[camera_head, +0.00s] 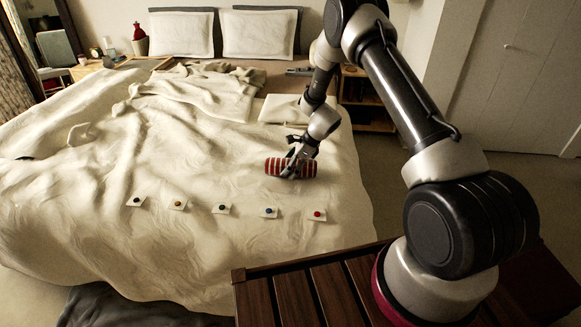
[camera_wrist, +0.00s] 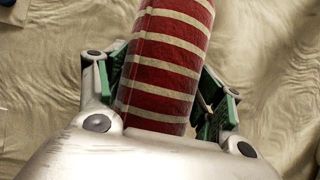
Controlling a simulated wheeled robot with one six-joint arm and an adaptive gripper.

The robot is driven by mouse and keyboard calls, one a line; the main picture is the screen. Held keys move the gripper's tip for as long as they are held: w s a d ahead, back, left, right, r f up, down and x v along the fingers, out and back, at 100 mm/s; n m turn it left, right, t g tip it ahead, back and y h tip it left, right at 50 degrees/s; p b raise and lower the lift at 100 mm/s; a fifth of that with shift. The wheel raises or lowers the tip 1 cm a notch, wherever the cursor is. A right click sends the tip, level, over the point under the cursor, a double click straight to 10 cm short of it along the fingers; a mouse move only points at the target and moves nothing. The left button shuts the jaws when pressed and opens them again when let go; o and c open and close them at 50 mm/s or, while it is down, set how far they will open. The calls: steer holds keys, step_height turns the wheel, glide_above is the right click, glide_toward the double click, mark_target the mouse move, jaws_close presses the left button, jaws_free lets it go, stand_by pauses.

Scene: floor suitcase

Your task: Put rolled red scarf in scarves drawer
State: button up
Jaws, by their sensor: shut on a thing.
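The rolled red scarf (camera_head: 279,167) has cream stripes and lies across my gripper at the bed. My gripper (camera_head: 296,162) is shut on it near its middle, above or on the cream bedspread; I cannot tell whether the scarf touches the cloth. In the wrist view the scarf (camera_wrist: 165,68) runs between the two green-padded fingers of my gripper (camera_wrist: 165,95), one on each side. The near end of the scarf is hidden behind the gripper body. I cannot make out a scarves drawer in either view.
The bed (camera_head: 90,220) fills the left and middle. Several small white cards with coloured dots (camera_head: 223,209) lie in a row in front of the scarf. A slatted wooden bench (camera_head: 300,298) is at the front. A nightstand (camera_head: 367,100) stands beyond the bed. Carpet (camera_head: 385,165) is open at right.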

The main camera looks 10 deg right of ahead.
steer(key=shift+f, duration=0.15)
steer(key=o, duration=1.1)
